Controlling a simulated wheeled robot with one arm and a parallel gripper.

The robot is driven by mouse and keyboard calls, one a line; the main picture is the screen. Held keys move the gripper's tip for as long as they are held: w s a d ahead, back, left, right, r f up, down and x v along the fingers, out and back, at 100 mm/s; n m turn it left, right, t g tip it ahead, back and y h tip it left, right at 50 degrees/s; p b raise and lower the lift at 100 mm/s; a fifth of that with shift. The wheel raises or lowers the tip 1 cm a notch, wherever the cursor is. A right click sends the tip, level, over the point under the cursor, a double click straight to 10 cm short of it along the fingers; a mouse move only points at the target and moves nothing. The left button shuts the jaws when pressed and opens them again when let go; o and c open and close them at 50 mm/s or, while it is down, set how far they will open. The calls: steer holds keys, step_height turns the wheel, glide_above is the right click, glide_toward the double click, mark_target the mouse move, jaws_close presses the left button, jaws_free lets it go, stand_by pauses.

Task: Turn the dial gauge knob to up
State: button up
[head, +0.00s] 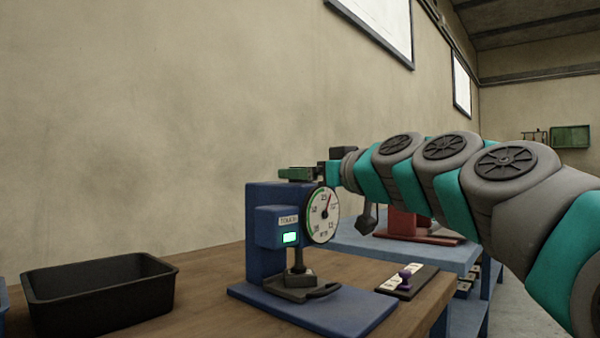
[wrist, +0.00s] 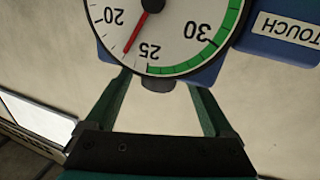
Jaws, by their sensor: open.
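The dial gauge (head: 320,215) has a round white face with a green band and a red needle, on a blue stand. In the wrist view its face (wrist: 185,38) appears upside down, with the needle between 20 and 25. A dark rounded tab (wrist: 158,86) sticks out from the gauge rim there; I cannot tell whether it is the knob. My gripper (head: 293,174) is above the gauge, fingers pointing left. In the wrist view my gripper (wrist: 159,80) is open and empty, its fingers on either side of the tab with gaps visible.
A small dark plate with white labels and a purple knob (head: 405,275) lies right of the stand. A black bin (head: 100,292) stands at left on the wooden table (head: 205,290). A blue bench with a red device (head: 410,225) is behind. The wall is close behind.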

steer(key=shift+x, duration=1.1)
steer(key=shift+c, duration=0.4)
steer(key=c, duration=1.3)
